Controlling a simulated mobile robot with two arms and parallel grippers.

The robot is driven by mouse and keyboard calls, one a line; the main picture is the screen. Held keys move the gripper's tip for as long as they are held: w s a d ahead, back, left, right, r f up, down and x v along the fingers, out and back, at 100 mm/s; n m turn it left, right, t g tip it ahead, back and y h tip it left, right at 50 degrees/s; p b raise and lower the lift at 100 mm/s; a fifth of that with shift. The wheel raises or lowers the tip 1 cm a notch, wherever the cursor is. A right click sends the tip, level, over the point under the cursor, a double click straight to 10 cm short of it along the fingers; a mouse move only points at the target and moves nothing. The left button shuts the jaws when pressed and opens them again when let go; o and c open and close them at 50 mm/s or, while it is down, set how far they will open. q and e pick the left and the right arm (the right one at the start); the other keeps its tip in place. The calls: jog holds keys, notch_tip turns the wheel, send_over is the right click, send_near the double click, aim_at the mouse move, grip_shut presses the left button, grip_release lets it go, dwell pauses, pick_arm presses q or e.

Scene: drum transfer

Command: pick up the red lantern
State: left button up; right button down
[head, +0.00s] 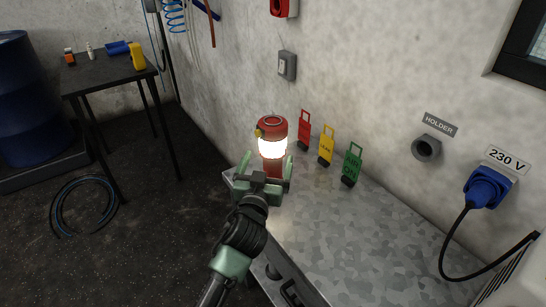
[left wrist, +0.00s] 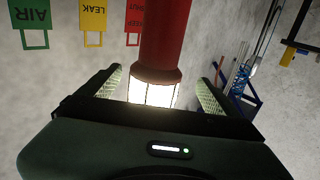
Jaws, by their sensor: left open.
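The red lantern (head: 272,126), with a glowing white middle, stands upright on the metal-topped cabinet (head: 350,230). My left gripper (head: 267,168) is open, with one green finger on each side of the lantern's lower part. The left wrist view looks upside down; there the lantern's red body (left wrist: 164,38) and lit section show between the two fingers of my left gripper (left wrist: 160,82), with gaps on both sides. The gripper's body hides part of the lantern. My right gripper is not in view.
Red (head: 304,131), yellow (head: 326,146) and green (head: 351,165) tags stand right of the lantern, near the wall. A grey holder (head: 426,148) and a blue plug (head: 486,188) are on the wall. A dark table (head: 105,75) stands back left. The cabinet's front top is clear.

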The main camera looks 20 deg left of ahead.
pick_arm(q)
jog(key=w, duration=0.3)
jog(key=shift+w+d+r, duration=0.1)
jog(key=shift+r, duration=0.1)
jog(key=shift+w+f+p, duration=0.1)
jog(key=shift+w+p, duration=0.2)
jog(key=shift+w, duration=0.45)
grip_shut()
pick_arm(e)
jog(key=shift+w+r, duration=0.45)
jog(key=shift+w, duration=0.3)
